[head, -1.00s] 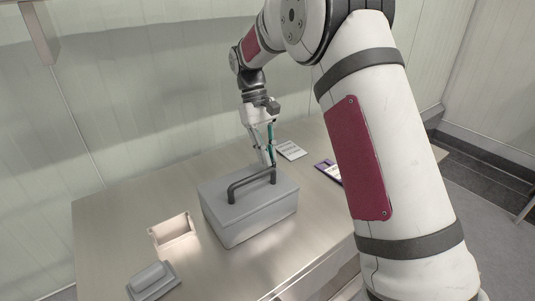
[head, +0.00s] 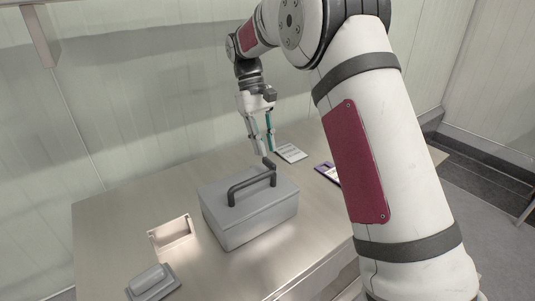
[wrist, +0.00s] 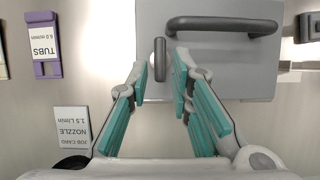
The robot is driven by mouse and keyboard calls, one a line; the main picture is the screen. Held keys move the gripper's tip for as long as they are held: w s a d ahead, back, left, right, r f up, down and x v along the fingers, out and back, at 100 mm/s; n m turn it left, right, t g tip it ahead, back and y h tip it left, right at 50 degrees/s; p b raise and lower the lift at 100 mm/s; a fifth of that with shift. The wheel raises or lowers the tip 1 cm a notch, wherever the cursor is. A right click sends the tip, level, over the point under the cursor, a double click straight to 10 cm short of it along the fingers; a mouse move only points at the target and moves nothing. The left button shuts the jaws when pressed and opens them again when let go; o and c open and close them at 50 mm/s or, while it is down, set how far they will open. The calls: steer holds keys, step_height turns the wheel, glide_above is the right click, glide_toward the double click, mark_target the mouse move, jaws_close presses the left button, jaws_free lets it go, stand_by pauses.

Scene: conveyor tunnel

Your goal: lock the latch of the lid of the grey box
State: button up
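The grey box (head: 245,219) stands closed on the metal table, with a dark arched handle (head: 250,184) on its lid (wrist: 225,75). The latch, a short dark bar (head: 269,163), is at the lid's far end, close to the handle's far end. In the wrist view the latch (wrist: 160,60) points up and down the picture, near the lid's left edge. My gripper (head: 262,150) is above that end of the box. Its teal-padded fingers (wrist: 160,75) are apart, one on each side of the latch in the wrist view. I see no contact with the latch.
A purple-framed card (wrist: 44,45) and a white job card (wrist: 73,125) lie beyond the box. A dark fitting (wrist: 308,27) shows at the wrist view's right edge.

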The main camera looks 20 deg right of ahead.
steer(key=shift+v, duration=2)
